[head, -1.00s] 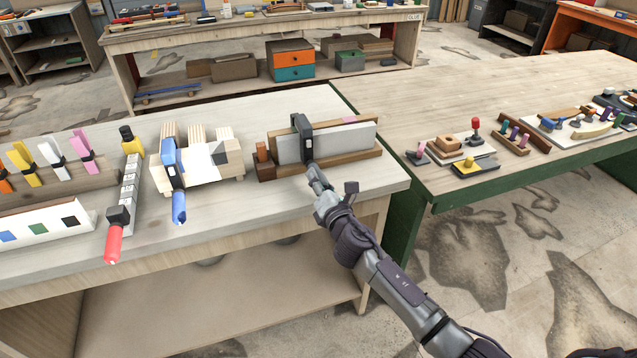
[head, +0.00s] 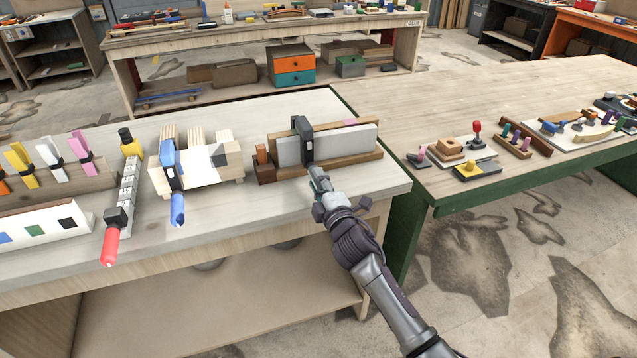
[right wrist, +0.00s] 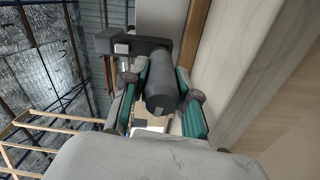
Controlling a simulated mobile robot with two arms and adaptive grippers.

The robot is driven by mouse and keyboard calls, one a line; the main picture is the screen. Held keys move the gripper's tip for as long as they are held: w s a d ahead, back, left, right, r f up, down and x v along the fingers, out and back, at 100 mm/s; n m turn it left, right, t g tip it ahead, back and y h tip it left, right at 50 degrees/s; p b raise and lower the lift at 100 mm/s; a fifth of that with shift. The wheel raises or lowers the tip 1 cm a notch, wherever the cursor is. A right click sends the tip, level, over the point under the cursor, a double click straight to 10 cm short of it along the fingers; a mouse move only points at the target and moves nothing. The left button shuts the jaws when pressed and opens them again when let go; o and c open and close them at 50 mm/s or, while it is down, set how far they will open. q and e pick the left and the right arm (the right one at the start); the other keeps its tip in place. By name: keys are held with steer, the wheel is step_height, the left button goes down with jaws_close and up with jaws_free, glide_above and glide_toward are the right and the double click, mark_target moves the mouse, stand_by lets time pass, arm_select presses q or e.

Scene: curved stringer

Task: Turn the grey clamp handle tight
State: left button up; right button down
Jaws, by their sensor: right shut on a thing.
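The grey clamp sits over a grey board (head: 345,143) in a brown wooden holder on the near bench. Its dark head (head: 303,136) stands upright on the board's left part. In the right wrist view the dark grey cylindrical handle (right wrist: 162,83) lies between the green-padded fingers of my right gripper (right wrist: 160,105), which is shut on it. In the head view the right gripper (head: 321,184) reaches the clamp from the front, and the handle is mostly hidden by it. My left gripper is not in view.
Left of the holder stand a clamp with a blue handle (head: 177,209) on pale wooden blocks and a clamp with a red handle (head: 110,247). A green-edged table (head: 560,90) with several small fixtures stands to the right. The bench front right of the blue handle is clear.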

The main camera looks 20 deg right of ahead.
steer(key=m, duration=0.4)
steer(key=shift+m, duration=0.3)
steer(key=m+p, duration=0.1)
steer(key=m, duration=0.2)
steer(key=shift+r+m, duration=0.1)
steer(key=shift+m, duration=0.3)
steer(key=m, duration=0.4)
steer(key=shift+d+p, duration=0.1)
steer(key=shift+p, duration=0.3)
steer(key=shift+m+p, duration=0.3)
steer(key=shift+m, duration=1.5)
steer(key=c, duration=0.9)
jaws_free()
steer(key=shift+o, duration=0.2)
steer(key=s, duration=1.2)
steer(key=shift+d+f, duration=0.2)
steer(key=shift+d, duration=0.05)
